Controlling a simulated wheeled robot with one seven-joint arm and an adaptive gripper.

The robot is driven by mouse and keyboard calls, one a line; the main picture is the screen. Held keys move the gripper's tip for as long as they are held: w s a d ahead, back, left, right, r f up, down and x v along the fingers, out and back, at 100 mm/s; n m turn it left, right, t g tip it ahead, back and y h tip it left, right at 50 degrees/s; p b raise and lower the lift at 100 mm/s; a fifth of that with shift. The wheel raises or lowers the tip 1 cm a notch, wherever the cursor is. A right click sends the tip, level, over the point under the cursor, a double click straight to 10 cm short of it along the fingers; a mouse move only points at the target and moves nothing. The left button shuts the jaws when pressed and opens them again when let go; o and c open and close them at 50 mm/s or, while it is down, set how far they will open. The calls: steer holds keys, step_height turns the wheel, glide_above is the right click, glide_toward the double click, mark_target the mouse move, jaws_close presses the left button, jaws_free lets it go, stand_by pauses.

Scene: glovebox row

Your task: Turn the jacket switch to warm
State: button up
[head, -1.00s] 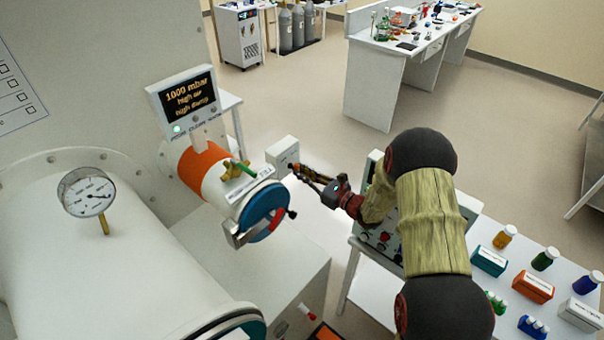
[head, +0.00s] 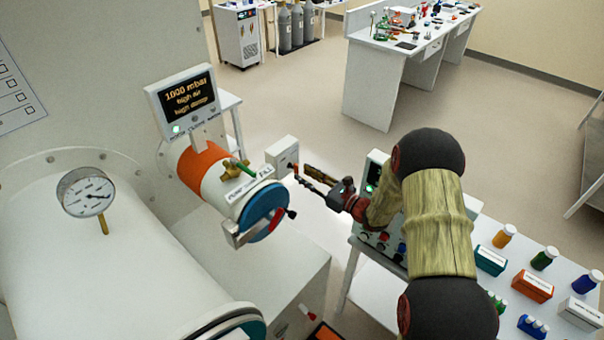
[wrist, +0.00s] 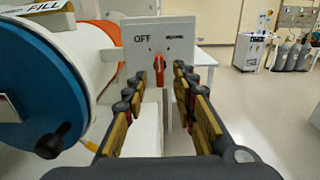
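The jacket switch is a white box (wrist: 148,32) with an orange knob (wrist: 160,66), straight ahead in the wrist view. "OFF" is printed at the knob's upper left and a small, hard-to-read label at its upper right. The knob's handle stands roughly upright; which mark it points to is unclear. In the head view the box (head: 283,154) shows side-on and its knob is hard to make out. My gripper (wrist: 160,84) is open and empty, its fingers on either side of the knob in the picture. In the head view my gripper (head: 302,174) is just right of the box, apparently close to its face.
The antechamber cylinder with a blue door (head: 264,212) and red-tipped handle is close left of my gripper. A display (head: 184,101) stands above it. A bench with bottles and boxes (head: 533,287) is at the lower right. Open floor lies beyond the switch.

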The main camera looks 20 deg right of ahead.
steer(key=v, duration=1)
